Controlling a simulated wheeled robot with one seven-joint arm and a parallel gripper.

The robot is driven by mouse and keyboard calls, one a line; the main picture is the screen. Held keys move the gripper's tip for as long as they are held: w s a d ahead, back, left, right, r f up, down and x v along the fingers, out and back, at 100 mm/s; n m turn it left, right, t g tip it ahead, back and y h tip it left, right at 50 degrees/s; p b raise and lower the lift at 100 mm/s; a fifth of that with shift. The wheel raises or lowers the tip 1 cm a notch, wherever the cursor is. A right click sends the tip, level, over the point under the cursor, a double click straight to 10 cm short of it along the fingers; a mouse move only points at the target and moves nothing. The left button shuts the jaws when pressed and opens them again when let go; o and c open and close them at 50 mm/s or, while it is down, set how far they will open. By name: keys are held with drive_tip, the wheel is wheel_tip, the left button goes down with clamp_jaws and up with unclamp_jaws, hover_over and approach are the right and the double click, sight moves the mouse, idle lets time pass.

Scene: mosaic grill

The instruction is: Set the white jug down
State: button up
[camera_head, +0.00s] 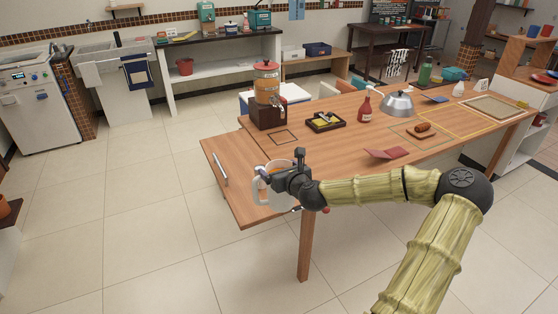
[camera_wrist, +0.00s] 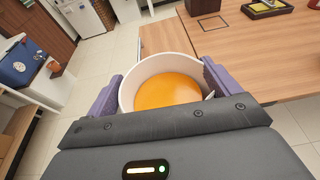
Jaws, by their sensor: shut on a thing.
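In the wrist view the jug (camera_wrist: 126,97) sits between the two purple finger pads of my gripper (camera_wrist: 165,90), looks roughly upright, and holds orange liquid (camera_wrist: 168,90). My gripper is shut on it. The wrist hides part of the jug in the head view.
A drink dispenser (camera_head: 267,95) stands behind on the table, near a square outline (camera_head: 285,137). A metal handle (camera_head: 220,168) is on the left end.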

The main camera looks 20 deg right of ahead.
drive_tip(key=s+a+f+b, duration=0.1)
drive_tip(key=a+f, duration=0.4)
drive_tip(key=f, duration=0.4)
drive_tip(key=s+a+f+b, duration=0.2)
drive_tip(key=a+f, duration=0.3)
drive_tip(key=f, duration=0.5)
drive_tip(key=s+a+f+b, duration=0.1)
drive_tip(key=a+f, duration=0.4)
drive_tip(key=f, duration=0.4)
drive_tip(key=shift+s+f+b, duration=0.25)
drive_tip(key=shift+f+b, duration=0.1)
drive_tip(key=shift+w, duration=0.1)
